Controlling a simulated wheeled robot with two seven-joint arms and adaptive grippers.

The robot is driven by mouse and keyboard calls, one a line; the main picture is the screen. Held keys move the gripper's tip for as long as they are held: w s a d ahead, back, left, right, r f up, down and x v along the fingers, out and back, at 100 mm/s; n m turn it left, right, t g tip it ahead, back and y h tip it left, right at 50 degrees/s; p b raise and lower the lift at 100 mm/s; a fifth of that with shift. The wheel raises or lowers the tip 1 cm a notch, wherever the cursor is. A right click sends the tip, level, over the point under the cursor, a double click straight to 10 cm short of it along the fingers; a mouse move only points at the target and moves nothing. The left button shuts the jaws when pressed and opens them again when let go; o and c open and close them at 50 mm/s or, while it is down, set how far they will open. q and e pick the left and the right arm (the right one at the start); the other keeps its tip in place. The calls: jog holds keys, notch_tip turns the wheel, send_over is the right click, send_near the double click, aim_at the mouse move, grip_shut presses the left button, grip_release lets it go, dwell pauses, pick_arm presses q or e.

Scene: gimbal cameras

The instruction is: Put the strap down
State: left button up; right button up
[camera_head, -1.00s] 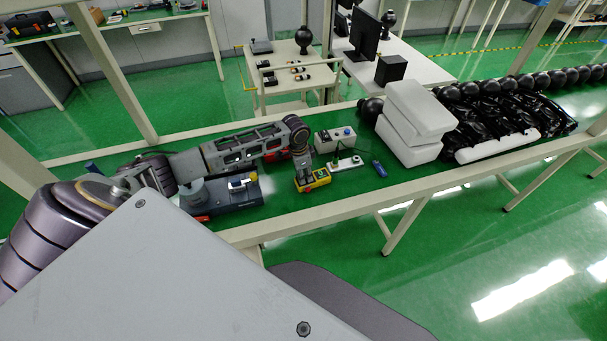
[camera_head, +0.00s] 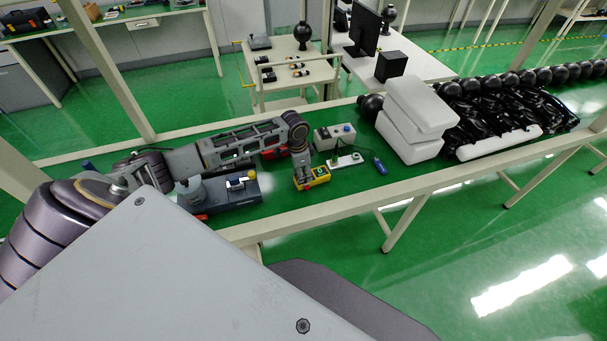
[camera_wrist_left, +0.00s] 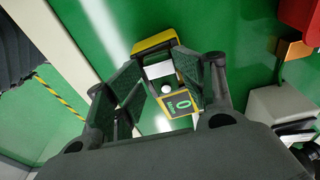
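I cannot make out a strap in either view. My left gripper (camera_head: 302,171) points down over a small yellow box (camera_head: 313,179) on the table. In the left wrist view, the two dark fingers of this gripper (camera_wrist_left: 158,68) are spread, with a gap between them. The yellow box (camera_wrist_left: 152,43), with a white knob and a small display panel (camera_wrist_left: 180,103), shows through that gap, partly covered by the right-hand finger. I cannot tell whether the fingers touch the box. I see nothing held. My right gripper is out of view.
A grey control box (camera_head: 334,137), a white fixture (camera_head: 345,161) and a blue object (camera_head: 379,165) sit right of the gripper. White foam blocks (camera_head: 411,118) and black-wrapped goods (camera_head: 505,112) lie farther right. A dark device (camera_head: 225,196) stands on the left.

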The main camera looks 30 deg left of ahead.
pick_arm(q)
notch_tip(320, 180, up, 12)
jog(key=shift+s+a+f, duration=0.15)
jog(key=shift+s+a, duration=0.15)
jog(key=shift+a, duration=0.15)
